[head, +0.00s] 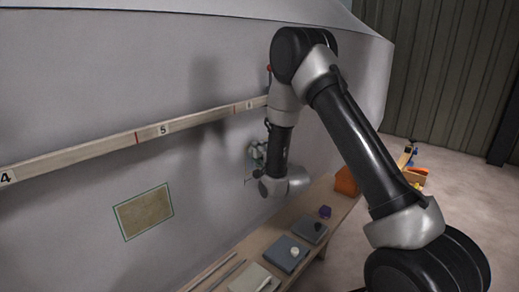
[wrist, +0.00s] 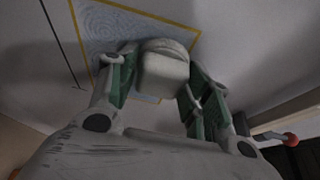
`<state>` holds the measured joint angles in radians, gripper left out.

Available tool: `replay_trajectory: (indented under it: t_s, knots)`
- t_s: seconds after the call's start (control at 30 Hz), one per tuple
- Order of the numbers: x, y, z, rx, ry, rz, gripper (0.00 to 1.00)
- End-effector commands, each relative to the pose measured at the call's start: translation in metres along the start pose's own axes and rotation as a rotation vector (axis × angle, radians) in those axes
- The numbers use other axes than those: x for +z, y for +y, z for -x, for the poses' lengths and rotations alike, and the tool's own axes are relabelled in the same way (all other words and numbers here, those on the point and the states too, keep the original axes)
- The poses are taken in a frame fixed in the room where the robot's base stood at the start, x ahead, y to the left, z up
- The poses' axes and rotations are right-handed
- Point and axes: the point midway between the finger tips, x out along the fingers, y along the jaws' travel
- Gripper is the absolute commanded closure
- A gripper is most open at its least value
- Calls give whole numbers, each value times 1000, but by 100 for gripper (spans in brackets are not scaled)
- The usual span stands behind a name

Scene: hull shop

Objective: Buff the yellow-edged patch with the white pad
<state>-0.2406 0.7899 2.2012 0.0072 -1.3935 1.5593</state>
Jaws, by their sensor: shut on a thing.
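The yellow-edged patch (wrist: 105,28) is on the pale hull wall, with swirl marks on its grey face, in the wrist view. My gripper (wrist: 158,80) is shut on the white pad (wrist: 164,68), a rounded block between its fingers. The pad is in front of the patch's lower middle and hides part of it. I cannot tell whether the pad touches the face. In the head view my gripper (head: 257,153) is close to the hull, below the rail, and mostly hides what lies behind it.
A green-edged tan patch (head: 145,212) is on the hull at the left. A numbered wooden rail (head: 110,148) runs along the hull above it. A bench (head: 338,208) below holds grey slabs (head: 289,250), a purple piece (head: 325,212) and an orange box (head: 346,181).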

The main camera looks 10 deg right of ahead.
Motion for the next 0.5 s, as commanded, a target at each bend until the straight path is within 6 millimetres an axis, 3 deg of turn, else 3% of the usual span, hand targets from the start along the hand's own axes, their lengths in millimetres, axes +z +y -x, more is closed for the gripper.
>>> replay_trajectory:
  t_s: [0.17, 0.5]
  knots:
    - [1, 5, -1, 0, -3, 0, 72]
    - [2, 35, 0, 1, -3, 0, 72]
